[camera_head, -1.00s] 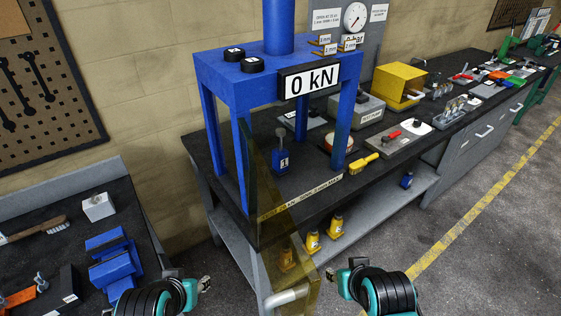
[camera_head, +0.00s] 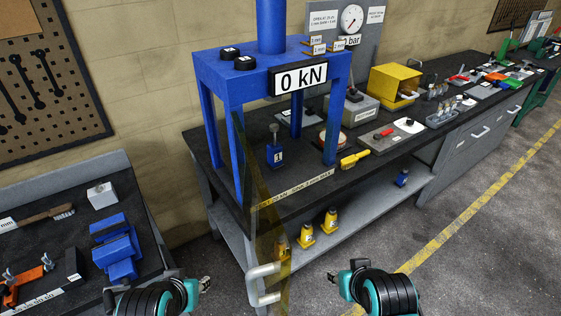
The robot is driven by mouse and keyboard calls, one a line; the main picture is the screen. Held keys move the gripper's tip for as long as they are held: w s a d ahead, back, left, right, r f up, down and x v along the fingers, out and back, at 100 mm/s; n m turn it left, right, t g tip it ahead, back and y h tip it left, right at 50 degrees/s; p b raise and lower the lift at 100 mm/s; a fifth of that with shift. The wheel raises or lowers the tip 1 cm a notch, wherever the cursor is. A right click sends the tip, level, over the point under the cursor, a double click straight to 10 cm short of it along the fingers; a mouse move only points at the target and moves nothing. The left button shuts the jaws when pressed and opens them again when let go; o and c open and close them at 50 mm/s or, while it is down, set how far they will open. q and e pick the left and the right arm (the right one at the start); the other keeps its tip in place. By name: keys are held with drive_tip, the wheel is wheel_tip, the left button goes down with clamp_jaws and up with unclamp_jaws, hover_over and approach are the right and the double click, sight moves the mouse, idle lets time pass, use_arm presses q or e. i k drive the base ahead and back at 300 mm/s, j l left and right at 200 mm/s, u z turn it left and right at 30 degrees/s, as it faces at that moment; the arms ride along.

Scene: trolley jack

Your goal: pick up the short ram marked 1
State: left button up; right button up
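The small blue ram marked 1 (camera_head: 275,154) stands upright on the dark bench top, inside the blue press frame (camera_head: 238,85). It has a grey rod on top and a white label on its front. A see-through yellow guard panel (camera_head: 266,215) with a pale handle (camera_head: 263,271) hangs at the press's front left, seen nearly edge-on. My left gripper (camera_head: 206,284) is low in the picture, left of the guard and well short of the ram. My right gripper (camera_head: 331,277) is low to the guard's right, also far from the ram. Both are too small to read their finger opening.
Several yellow jacks (camera_head: 306,237) and a blue one (camera_head: 402,178) stand on the lower shelf (camera_head: 350,216). A tool bench with a blue vise (camera_head: 116,250) is at left. The floor at right is clear.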

sight(275, 153)
drive_tip(key=k+l, duration=0.15)
drive_tip(key=l, duration=0.2)
drive_tip(key=k+l, duration=0.15)
drive_tip(key=l, duration=0.2)
drive_tip(key=k+l, duration=0.15)
drive_tip(key=l, duration=0.15)
drive_tip(key=i+l, duration=0.8)
drive_tip(key=i, duration=0.2)
drive_tip(key=i+l, duration=0.15)
drive_tip(key=i, duration=0.2)
drive_tip(key=l+z, duration=0.05)
